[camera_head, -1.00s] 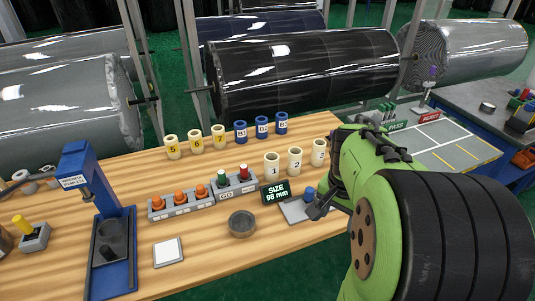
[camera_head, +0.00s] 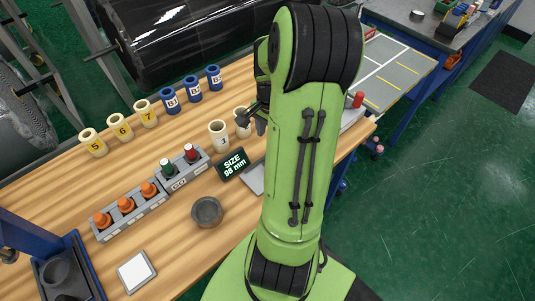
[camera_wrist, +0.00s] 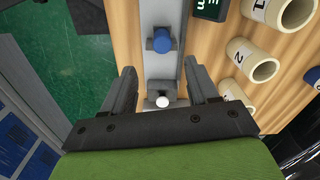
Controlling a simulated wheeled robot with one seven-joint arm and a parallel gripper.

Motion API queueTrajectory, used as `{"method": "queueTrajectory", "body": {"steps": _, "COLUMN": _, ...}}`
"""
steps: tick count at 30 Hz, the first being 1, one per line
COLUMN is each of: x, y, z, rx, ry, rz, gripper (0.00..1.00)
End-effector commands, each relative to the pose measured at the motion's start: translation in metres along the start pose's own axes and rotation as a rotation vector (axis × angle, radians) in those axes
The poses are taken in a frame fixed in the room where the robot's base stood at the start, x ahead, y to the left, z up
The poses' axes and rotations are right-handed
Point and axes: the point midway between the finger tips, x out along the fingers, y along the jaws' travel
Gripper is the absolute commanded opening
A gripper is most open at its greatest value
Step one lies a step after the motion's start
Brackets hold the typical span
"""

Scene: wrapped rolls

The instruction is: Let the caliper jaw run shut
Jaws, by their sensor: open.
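The caliper is a grey bed along the bench edge in the wrist view (camera_wrist: 163,68), with a blue knob (camera_wrist: 162,41) on it. A small white-topped piece (camera_wrist: 162,101) shows nearer my palm. My gripper (camera_wrist: 160,72) is open, its two dark fingers pointing toward the blue knob, with nothing held between them. I cannot tell whether the fingers touch the caliper. In the head view, part of the grey bed (camera_head: 254,179) shows beside the size display (camera_head: 232,165), which reads 98 mm. My arm hides the knob there.
Cream rings (camera_head: 219,136) stand close to my gripper. Numbered cream rings (camera_head: 121,128) and blue rings (camera_head: 191,89) stand at the back of the bench. Orange plugs (camera_head: 126,205), a dark round cup (camera_head: 207,212) and a white pad (camera_head: 136,271) lie at left.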

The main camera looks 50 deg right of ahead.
Motion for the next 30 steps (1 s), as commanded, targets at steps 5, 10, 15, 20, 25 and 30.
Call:
{"method": "queueTrajectory", "body": {"steps": 5, "x": 0.05, "y": 0.0, "z": 0.002, "rx": -0.003, "ry": -0.007, "rz": 0.002, "gripper": 0.59}}
{"method": "queueTrajectory", "body": {"steps": 10, "x": 0.088, "y": 0.0, "z": 0.002, "rx": -0.003, "ry": -0.005, "rz": 0.001, "gripper": 0.59}}
{"method": "queueTrajectory", "body": {"steps": 15, "x": 0.107, "y": 0.0, "z": 0.001, "rx": -0.003, "ry": -0.002, "rz": 0.0, "gripper": 0.59}}
{"method": "queueTrajectory", "body": {"steps": 20, "x": 0.11, "y": -0.001, "z": 0.0, "rx": -0.003, "ry": 0.001, "rz": -0.001, "gripper": 0.59}}
{"method": "queueTrajectory", "body": {"steps": 25, "x": 0.109, "y": -0.001, "z": 0.0, "rx": -0.003, "ry": 0.001, "rz": -0.001, "gripper": 0.51}}
{"method": "queueTrajectory", "body": {"steps": 30, "x": 0.109, "y": -0.001, "z": 0.0, "rx": -0.003, "ry": 0.0, "rz": -0.001, "gripper": 0.25}}
